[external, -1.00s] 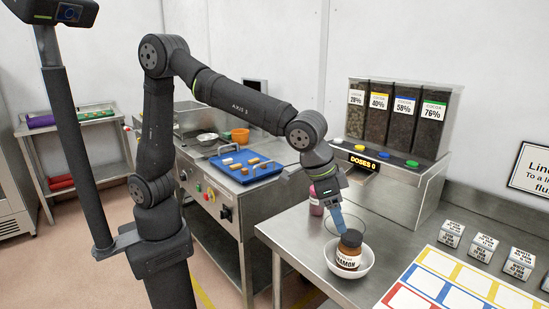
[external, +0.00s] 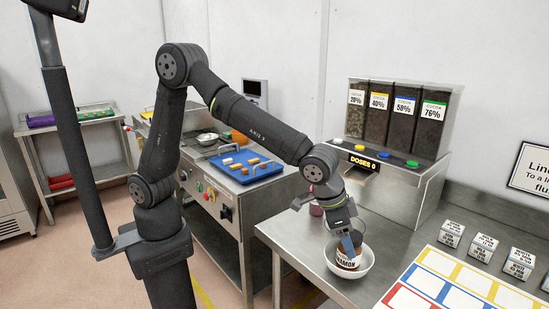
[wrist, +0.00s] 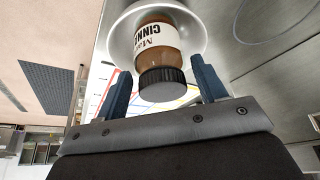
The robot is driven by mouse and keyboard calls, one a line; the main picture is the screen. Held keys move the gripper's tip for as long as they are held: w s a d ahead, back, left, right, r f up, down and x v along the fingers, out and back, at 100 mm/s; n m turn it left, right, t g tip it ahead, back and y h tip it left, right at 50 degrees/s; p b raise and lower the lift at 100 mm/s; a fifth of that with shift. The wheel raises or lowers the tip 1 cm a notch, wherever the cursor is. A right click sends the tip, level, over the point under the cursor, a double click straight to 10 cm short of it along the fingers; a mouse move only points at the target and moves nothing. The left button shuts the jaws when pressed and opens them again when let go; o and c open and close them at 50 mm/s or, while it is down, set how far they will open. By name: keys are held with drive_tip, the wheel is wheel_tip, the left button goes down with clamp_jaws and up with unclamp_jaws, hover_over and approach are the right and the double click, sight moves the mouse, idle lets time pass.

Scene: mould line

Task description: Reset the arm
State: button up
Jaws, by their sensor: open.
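My gripper (external: 349,243) is above the steel counter at the right, pointing down at a cinnamon jar (external: 347,261). The jar has a dark lid and a white label and sits in a white bowl (external: 367,270). In the wrist view my gripper (wrist: 165,88) is open, with blue fingers on either side of the lid of the cinnamon jar (wrist: 157,40). A gap shows between each finger and the lid. The bowl (wrist: 117,45) shows behind the jar. In the external view the fingers partly hide the jar.
A cocoa dispenser (external: 395,165) stands behind the bowl. A pink-labelled jar (external: 316,209) is partly hidden by my wrist. Several small labelled cubes (external: 484,246) and a coloured grid mat (external: 440,285) lie at right. A blue tray (external: 245,172) with small pieces sits on the left bench.

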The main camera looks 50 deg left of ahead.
drive_tip(key=x, duration=0.3)
drive_tip(key=shift+f, duration=0.2)
drive_tip(key=shift+w+d+r, duration=0.1)
drive_tip(key=shift+d+r, duration=0.1)
drive_tip(key=shift+r, duration=0.05)
drive_tip(key=shift+a+r, duration=0.1)
drive_tip(key=shift+r, duration=1.55)
